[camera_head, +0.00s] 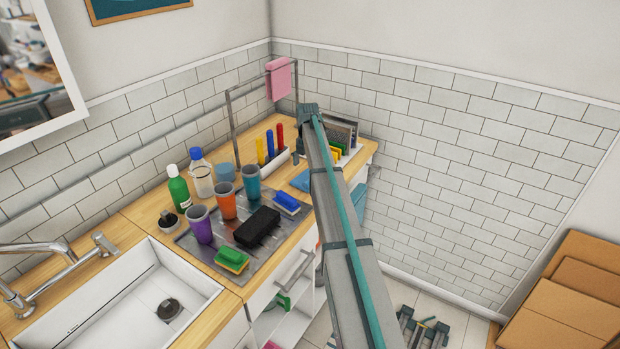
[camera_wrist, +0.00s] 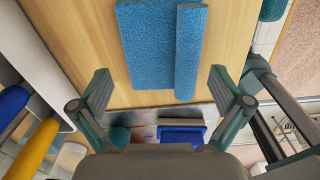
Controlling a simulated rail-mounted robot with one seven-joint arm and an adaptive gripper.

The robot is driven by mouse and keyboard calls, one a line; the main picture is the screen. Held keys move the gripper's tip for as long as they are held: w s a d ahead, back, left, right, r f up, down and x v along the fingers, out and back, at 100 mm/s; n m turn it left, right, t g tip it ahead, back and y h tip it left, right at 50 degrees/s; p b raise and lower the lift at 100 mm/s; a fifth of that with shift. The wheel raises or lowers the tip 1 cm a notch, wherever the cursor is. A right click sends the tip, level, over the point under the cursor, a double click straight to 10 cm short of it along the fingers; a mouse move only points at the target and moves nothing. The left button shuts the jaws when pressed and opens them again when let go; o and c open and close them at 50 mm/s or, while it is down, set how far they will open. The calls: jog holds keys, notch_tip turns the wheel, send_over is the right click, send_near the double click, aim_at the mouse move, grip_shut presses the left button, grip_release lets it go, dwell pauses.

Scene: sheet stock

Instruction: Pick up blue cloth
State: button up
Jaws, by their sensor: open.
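The blue cloth (camera_wrist: 150,45) lies flat on the wooden counter in the wrist view, with a folded or rolled strip along its right side. It also shows as a blue patch (camera_head: 301,180) in the head view, partly hidden by my arm. My gripper (camera_wrist: 160,88) is open and empty above the counter. Its fingers stand apart on either side of the cloth's near end, and I see no contact. In the head view my arm hides most of the gripper.
A metal tray (camera_head: 213,262) holds cups, a black block, a green sponge and a blue brush (camera_head: 287,202). Bottles (camera_head: 178,188) stand behind it. Blue, yellow and red upright items (camera_head: 270,145) stand near the cloth. A pink cloth (camera_head: 279,79) hangs on a rail. A sink (camera_head: 140,300) is at left.

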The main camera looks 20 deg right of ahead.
aim_at(308, 174)
jog(key=shift+f+p, duration=0.4)
jog(key=shift+f, duration=1.1)
jog(key=shift+c, duration=0.3)
jog(key=shift+s, duration=0.1)
jog(key=c, duration=1.5)
jog(key=shift+c, duration=0.2)
